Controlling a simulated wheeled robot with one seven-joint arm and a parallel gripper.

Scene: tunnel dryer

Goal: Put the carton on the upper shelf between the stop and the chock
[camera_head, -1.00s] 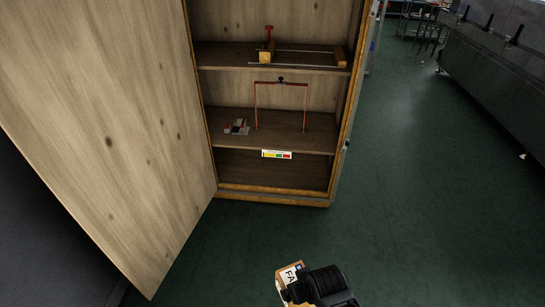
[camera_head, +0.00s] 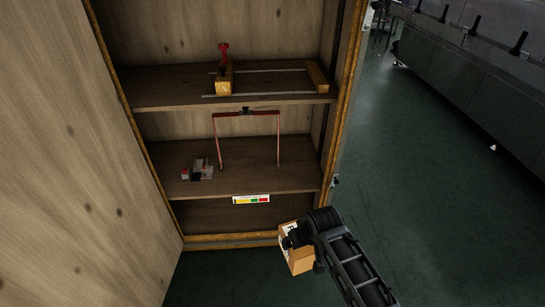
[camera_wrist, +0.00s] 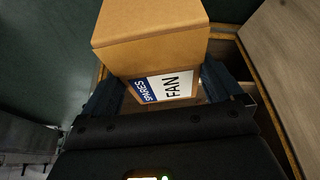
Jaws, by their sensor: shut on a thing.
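The carton (camera_head: 297,258) is a brown box with a white and blue label reading "SPARES FAN" in the wrist view (camera_wrist: 150,45). My gripper (camera_wrist: 165,95) is shut on it, with a dark finger at each side of the box. In the head view my gripper holds the carton in front of the cabinet, below the upper shelf (camera_head: 160,88). I cannot tell which block is the stop.
The lower shelf (camera_head: 240,180) holds a red frame (camera_head: 246,113) and a small grey and red item (camera_head: 197,171). A coloured label (camera_head: 251,199) is on its front edge. The open cabinet door (camera_head: 60,170) fills the left.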

